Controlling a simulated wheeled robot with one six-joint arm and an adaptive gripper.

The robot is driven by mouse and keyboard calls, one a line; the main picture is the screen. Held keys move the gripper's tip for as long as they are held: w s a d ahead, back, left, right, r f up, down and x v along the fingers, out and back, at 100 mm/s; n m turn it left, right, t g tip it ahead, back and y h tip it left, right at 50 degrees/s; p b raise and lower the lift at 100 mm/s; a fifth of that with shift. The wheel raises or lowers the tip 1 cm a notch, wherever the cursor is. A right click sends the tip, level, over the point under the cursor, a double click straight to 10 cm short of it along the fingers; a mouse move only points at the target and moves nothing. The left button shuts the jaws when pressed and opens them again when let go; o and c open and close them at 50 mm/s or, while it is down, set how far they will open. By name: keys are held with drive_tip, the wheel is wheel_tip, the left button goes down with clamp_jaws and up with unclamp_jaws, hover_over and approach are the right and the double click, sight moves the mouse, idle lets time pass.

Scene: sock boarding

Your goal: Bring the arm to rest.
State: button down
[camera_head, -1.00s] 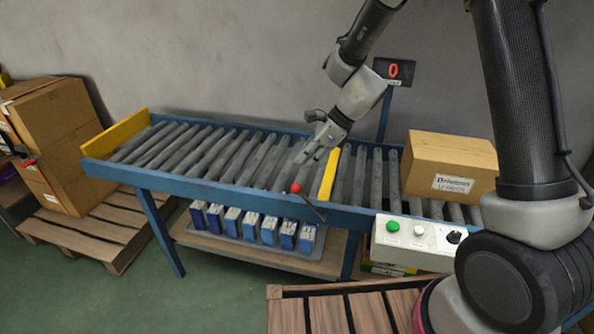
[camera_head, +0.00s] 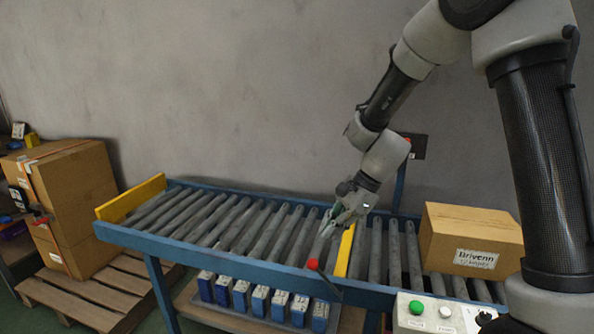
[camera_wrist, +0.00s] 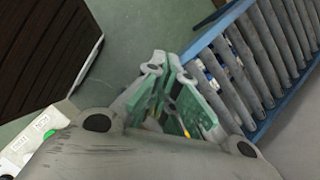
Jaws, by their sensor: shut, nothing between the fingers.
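My gripper (camera_head: 338,212) is above the roller conveyor (camera_head: 240,268), near the yellow bar (camera_head: 345,250) that crosses the rollers. In the wrist view my gripper (camera_wrist: 172,62) shows its green-lined fingers brought together at the tips, with nothing held. The arm reaches down to it from the upper right of the head view. The wrist view looks past the fingers to the green floor (camera_wrist: 150,25) and the conveyor's blue side rail (camera_wrist: 215,32).
A cardboard box (camera_head: 470,240) sits on the rollers at right. A red-knobbed lever (camera_head: 313,264) stands at the front rail. A control box (camera_head: 435,312) with a green button is at lower right. Several blue-and-white packs (camera_head: 240,297) stand below. Stacked cartons (camera_head: 75,195) are at left.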

drive_tip(key=s+d+r+n+t+h, duration=0.2)
drive_tip(key=s+d+r+n+h, duration=0.1)
drive_tip(key=s+d+r+n, duration=0.4)
drive_tip(key=s+d+r+n+t+h, duration=0.2)
drive_tip(key=s+d+r+n, duration=0.5)
drive_tip(key=d, duration=1.1)
drive_tip(key=shift+s+d+r+t+h, duration=0.15)
drive_tip(key=shift+s+r+t+h, duration=0.3)
drive_tip(key=shift+s+r, duration=2.55)
